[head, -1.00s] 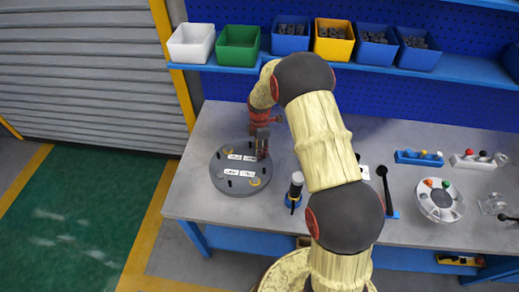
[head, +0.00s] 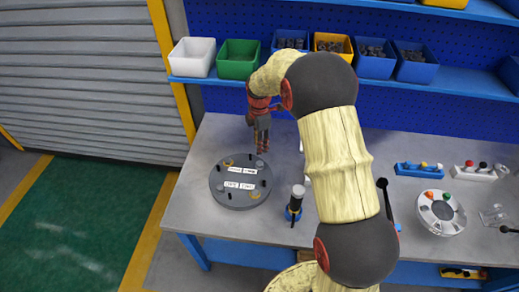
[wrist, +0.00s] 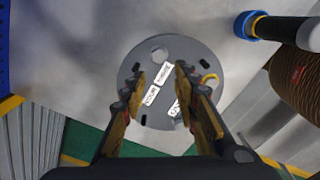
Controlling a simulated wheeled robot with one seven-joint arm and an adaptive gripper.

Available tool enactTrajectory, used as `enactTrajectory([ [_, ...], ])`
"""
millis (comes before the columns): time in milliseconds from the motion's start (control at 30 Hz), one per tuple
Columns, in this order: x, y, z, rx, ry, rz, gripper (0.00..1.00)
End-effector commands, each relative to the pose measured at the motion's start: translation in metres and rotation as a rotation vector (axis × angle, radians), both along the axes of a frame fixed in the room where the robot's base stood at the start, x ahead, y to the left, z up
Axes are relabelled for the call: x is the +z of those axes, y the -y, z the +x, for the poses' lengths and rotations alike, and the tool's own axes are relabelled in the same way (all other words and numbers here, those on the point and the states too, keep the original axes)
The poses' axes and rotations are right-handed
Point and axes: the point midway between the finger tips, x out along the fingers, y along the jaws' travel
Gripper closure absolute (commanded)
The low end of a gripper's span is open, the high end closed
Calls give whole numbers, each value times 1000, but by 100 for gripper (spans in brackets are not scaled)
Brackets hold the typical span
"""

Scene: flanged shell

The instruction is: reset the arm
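My gripper (head: 262,148) hangs above the back right edge of a round dark grey flanged disc (head: 228,200) on the workbench. In the wrist view my gripper (wrist: 159,78) has its two fingers spread apart, with nothing between them. The disc (wrist: 201,58) lies beyond the fingertips and is partly hidden by them. It carries white label strips, dark slots or pegs and yellow curved pieces. My arm bends high over the bench and hides part of its middle.
A black-and-white cylinder in a blue holder (head: 295,203) stands right of the disc. Further right are a blue rack (head: 419,170), a white rack (head: 481,173) and a round sorting tray (head: 440,213). Bins, including a green one (head: 238,58), line the shelf behind. The bench's left front is clear.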

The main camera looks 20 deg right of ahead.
Motion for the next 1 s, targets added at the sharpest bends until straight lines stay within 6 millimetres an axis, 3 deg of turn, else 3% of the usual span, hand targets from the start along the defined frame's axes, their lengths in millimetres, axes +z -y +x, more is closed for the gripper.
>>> enactTrajectory([
  [667,2,0,0,-55,0,0,70],
  [800,0,0,-4,-258,-8,-1,70],
  [900,-13,-4,-28,-461,-54,-6,70],
  [1000,-9,-8,-53,-664,-78,-18,70],
])
